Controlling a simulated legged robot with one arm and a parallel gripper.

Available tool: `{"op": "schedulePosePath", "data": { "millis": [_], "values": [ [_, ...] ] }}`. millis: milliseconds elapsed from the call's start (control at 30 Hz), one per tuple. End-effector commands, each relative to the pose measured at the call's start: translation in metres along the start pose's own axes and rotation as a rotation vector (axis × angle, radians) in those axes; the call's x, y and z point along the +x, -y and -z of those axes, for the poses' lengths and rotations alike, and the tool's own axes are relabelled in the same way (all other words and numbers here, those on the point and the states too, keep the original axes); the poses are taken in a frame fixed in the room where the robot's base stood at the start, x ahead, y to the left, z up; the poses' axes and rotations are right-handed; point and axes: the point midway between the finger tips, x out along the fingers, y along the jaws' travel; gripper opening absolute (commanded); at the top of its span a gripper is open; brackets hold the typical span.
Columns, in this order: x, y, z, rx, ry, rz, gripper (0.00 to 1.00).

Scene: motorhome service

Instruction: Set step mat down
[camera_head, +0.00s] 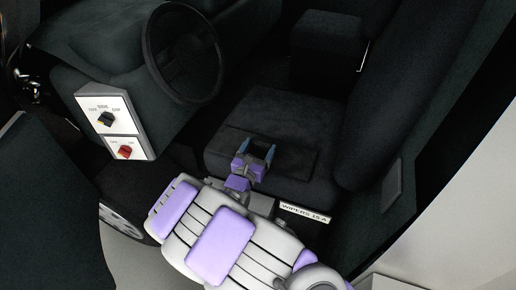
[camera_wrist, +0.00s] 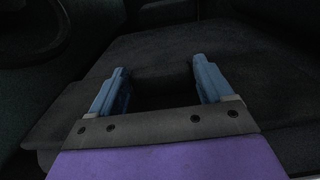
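A thin, dark, flat rectangle that looks like the step mat (camera_head: 300,165) lies on the front of the black seat cushion. It is hard to tell from the cushion because both are nearly black. My gripper (camera_head: 255,151) is over this rectangle, with its two blue fingers apart. In the wrist view my gripper (camera_wrist: 164,85) shows the fingers wide apart, with a very dark patch between them. I cannot tell whether that patch is shadow or part of the mat. The mat (camera_wrist: 65,125) appears to spread out beneath the fingers.
A steering wheel (camera_head: 184,52) stands at the upper left. A white switch panel (camera_head: 122,133) has a black knob and a red knob. The seat backrest (camera_head: 408,95) rises at the right.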

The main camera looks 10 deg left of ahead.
Motion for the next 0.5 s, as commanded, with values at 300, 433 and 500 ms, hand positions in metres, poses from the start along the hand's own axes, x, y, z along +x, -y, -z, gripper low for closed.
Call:
{"op": "schedulePosePath", "data": {
  "millis": [300,433,500],
  "values": [
    [0.0007,0.0036,-0.0011,0.002,-0.001,0.002,1.0],
    [0.0002,0.0006,-0.0003,0.0,-0.001,0.002,1.0],
    [0.0,-0.0007,0.0002,-0.001,-0.001,0.002,1.0]
  ]
}}
